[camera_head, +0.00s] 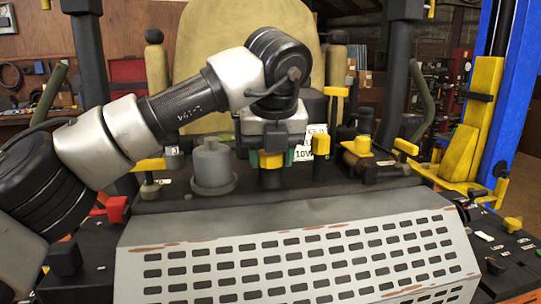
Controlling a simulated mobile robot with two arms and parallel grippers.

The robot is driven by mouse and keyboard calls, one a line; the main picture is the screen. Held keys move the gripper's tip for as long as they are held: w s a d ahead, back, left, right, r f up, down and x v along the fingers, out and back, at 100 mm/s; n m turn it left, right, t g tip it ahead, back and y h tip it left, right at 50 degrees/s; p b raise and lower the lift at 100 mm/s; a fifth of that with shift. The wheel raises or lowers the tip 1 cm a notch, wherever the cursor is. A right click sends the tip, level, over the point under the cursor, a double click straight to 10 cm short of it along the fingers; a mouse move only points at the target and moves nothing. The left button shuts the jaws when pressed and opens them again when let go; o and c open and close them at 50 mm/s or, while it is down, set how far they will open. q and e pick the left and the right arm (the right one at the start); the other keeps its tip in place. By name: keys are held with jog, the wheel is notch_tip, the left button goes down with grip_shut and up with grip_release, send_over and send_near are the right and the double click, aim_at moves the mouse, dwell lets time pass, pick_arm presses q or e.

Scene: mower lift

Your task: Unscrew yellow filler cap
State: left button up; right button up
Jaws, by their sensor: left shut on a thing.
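My left arm comes in from the left and bends down to my left gripper (271,158), which points down over the mower's dark deck. Its fingers are shut on the yellow filler cap (271,161), with one finger on each side of it. The cap sits at the top of a short dark filler neck (271,180). The fingers hide much of the cap, so I cannot tell whether it is loose on the neck. My right gripper is not in view.
A grey rounded housing (212,168) stands close left of the cap. Yellow-topped fittings (320,144) and a yellow-handled valve (361,148) stand to the right. A slotted grey cover (300,255) lies in front, and a tan seat (205,40) rises behind.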

pick_arm(q)
jog(key=shift+f+n+y+b, duration=0.1)
jog(key=shift+n+y+b, duration=0.3)
jog(key=shift+n, duration=0.8)
jog(key=shift+o, duration=0.3)
jog(key=n+g+y, duration=0.1)
jog(key=n, duration=0.3)
jog(key=shift+n+y, duration=0.4)
jog(key=shift+n, duration=0.1)
jog(key=shift+r+n+g+y+p, duration=0.15)
jog(key=shift+r+n+g+p, duration=0.1)
jog(key=shift+n+p, duration=0.3)
jog(key=shift+r+n+g+y+p, duration=0.15)
jog(key=shift+n+g+p, duration=0.15)
jog(key=shift+n, duration=0.35)
jog(key=shift+n+g+p, duration=0.35)
jog(key=shift+n+p, duration=0.3)
jog(key=shift+n, duration=0.35)
jog(key=shift+c, duration=0.3)
jog(key=shift+f+n+y, duration=0.25)
jog(key=shift+n+y, duration=0.05)
jog(key=shift+n, duration=0.1)
